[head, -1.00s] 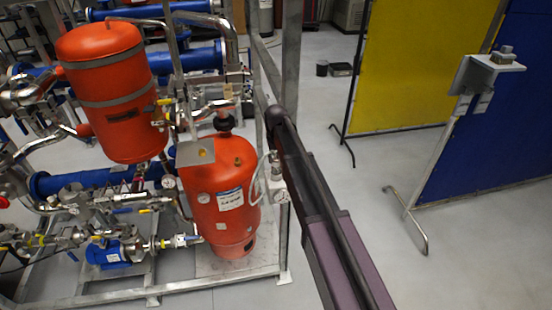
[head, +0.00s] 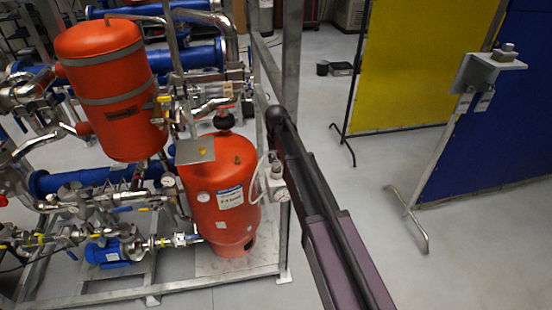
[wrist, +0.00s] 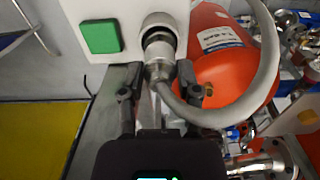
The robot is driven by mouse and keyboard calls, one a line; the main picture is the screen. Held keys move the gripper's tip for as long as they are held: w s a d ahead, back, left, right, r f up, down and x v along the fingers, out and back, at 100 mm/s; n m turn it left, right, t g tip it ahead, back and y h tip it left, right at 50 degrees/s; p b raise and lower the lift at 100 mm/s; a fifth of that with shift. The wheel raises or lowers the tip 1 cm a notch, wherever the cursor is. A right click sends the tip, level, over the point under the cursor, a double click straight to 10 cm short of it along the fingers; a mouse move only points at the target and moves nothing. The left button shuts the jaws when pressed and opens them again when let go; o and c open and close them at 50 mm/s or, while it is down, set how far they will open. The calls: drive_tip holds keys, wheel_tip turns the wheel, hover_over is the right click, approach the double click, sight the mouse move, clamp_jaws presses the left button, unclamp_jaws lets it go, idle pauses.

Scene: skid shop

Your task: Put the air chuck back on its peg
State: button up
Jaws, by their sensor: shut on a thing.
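My gripper (wrist: 157,88) is shut on the metal air chuck (wrist: 160,72) in the wrist view, with one finger on each side of it. A grey hose (wrist: 262,85) runs from the chuck in a loop to the right and up. The chuck lies in line with a round metal fitting (wrist: 158,36) on a white box (wrist: 110,14) with a green square; I cannot tell whether they touch. In the head view the hose (head: 256,182) shows beside the red tank, while my arm hides the gripper. I cannot make out the peg for certain.
A red tank (head: 220,215) and another above it (head: 108,70) stand in a pipe skid with a grey frame (head: 288,90). A flat metal plate (head: 195,151) juts out near the tank. A bracket on a stand (head: 480,75) and yellow and blue panels are right. The floor between is open.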

drive_tip(key=shift+f+b, duration=0.85)
drive_tip(key=shift+f, duration=0.05)
idle(0.6)
drive_tip(key=o, duration=1)
drive_tip(key=shift+o, duration=1.2)
drive_tip(key=shift+r, duration=0.15)
drive_tip(key=shift+r+p, duration=3.65)
drive_tip(key=shift+p, duration=0.15)
